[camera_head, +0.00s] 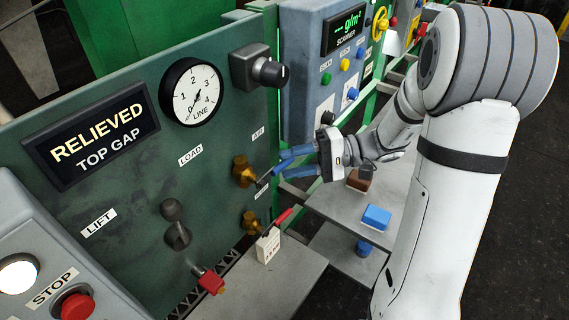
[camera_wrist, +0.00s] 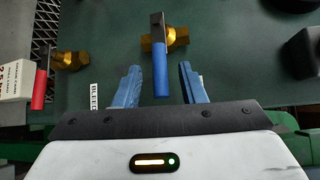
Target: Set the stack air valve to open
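The stack air valve (camera_head: 243,171) is a brass body on the green panel, under a small label that seems to read AIR (camera_head: 258,133). It also shows in the wrist view (camera_wrist: 178,38). Its lever has a dark metal root and a blue grip (camera_wrist: 161,76). In the wrist view the lever points down toward me, across the brass body. My gripper (camera_head: 298,162) is open, with blue fingers. In the wrist view its fingertips (camera_wrist: 159,74) stand either side of the grip's end, with gaps on both sides.
The LOAD lever (camera_head: 174,222), dark knob (camera_head: 268,72) and line gauge (camera_head: 191,92) share the panel. A display (camera_head: 95,135) reads RELIEVED TOP GAP. A blue block (camera_head: 376,217) lies on a grey surface.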

